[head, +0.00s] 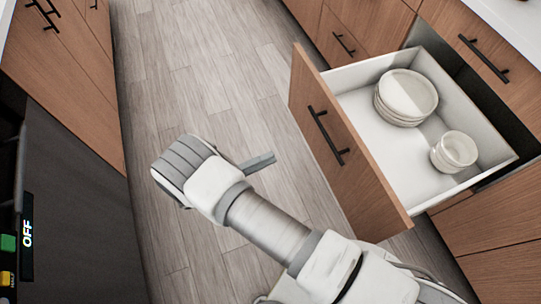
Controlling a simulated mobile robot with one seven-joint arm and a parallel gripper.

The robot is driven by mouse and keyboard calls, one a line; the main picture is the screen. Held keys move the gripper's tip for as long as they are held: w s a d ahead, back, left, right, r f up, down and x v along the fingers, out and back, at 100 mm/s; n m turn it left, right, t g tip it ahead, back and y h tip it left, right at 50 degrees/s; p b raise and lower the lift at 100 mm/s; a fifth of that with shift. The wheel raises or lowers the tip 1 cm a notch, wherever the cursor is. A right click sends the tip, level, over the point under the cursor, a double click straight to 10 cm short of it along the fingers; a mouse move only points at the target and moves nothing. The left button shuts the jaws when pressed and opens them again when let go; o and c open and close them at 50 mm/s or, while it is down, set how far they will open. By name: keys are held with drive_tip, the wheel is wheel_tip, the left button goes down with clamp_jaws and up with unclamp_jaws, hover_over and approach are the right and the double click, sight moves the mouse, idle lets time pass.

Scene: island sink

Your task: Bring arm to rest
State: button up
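My arm reaches from the bottom right of the head view up to the middle left, over the wooden floor. Its far end is a rounded white and grey link. A dark grey bar that looks like part of my gripper (259,162) sticks out to the right from behind that link. The rest of the gripper is hidden, so I cannot see whether it is open or shut. Nothing held shows.
An open drawer (318,146) juts out right of my arm, holding stacked plates (408,93) and small bowls (457,148). Wooden cabinets (75,65) and a dark appliance (75,210) stand at left. The floor (205,70) between is clear.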

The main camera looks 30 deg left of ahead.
idle(0.4)
drive_tip(key=w+d+r+m+g+y, duration=0.1)
drive_tip(key=w+d+r+m+g, duration=0.6)
drive_tip(key=r+m, duration=0.3)
drive_tip(key=w+d+r+m+g, duration=0.5)
drive_tip(key=d+r+m+g, duration=0.35)
drive_tip(key=r+m, duration=0.25)
drive_tip(key=s+d+r+m+t+y, duration=0.1)
drive_tip(key=s+d+r+m+y, duration=0.3)
drive_tip(key=d+m, duration=0.35)
drive_tip(key=s+d+r+m+t+y, duration=0.25)
drive_tip(key=d+r+m, duration=0.3)
drive_tip(key=m, duration=0.35)
drive_tip(key=s+d+r+m+t+y, duration=0.1)
drive_tip(key=s+d+r+m+y, duration=0.3)
drive_tip(key=d+m, duration=0.4)
wheel_tip(320, 180, up, 18)
drive_tip(key=a+m+p, duration=0.1)
drive_tip(key=p, duration=1.5)
drive_tip(key=shift+w+f+p, duration=0.2)
drive_tip(key=shift+w+p, duration=0.05)
drive_tip(key=shift+p, duration=0.15)
